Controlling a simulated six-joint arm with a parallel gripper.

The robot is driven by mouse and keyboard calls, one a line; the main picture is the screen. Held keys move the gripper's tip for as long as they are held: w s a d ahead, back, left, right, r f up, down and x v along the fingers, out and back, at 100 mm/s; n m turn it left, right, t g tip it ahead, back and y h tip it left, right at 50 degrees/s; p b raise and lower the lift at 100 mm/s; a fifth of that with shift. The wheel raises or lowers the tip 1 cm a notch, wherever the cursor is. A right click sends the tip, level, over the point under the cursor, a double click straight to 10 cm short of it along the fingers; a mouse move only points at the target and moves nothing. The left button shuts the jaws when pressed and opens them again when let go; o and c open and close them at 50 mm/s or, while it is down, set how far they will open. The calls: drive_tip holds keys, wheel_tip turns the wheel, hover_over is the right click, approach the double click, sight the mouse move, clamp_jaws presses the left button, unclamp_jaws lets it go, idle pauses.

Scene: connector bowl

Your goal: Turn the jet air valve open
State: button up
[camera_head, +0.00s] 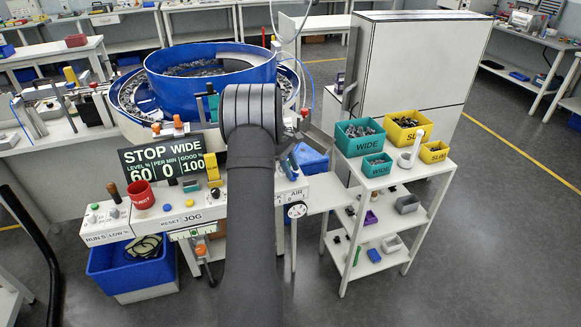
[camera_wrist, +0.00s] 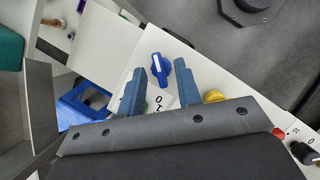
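A blue knob (camera_wrist: 159,68) with a white stripe sits on a white panel in the wrist view, with partly covered black markings beside it. I take it for the jet air valve. My gripper (camera_wrist: 161,70) is open, with one blue-grey finger on each side of the knob. The knob shows between the fingertips, and I see gaps on both sides. I cannot tell how far above the panel the tips are. In the head view my arm hides the knob; the word AIR (camera_head: 293,194) shows on the white panel just right of the arm.
A yellow button (camera_wrist: 213,96) is close to the right finger. A white round dial (camera_head: 297,210) is on the panel front. The blue bowl (camera_head: 205,75) stands behind, and a cart with green bins (camera_head: 360,133) and yellow bins (camera_head: 405,127) is at right.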

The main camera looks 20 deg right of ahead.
drive_tip(key=v, duration=1.7)
drive_tip(key=shift+r, duration=0.25)
drive_tip(key=shift+f, duration=0.15)
drive_tip(key=x, duration=1.7)
drive_tip(key=shift+f, duration=0.15)
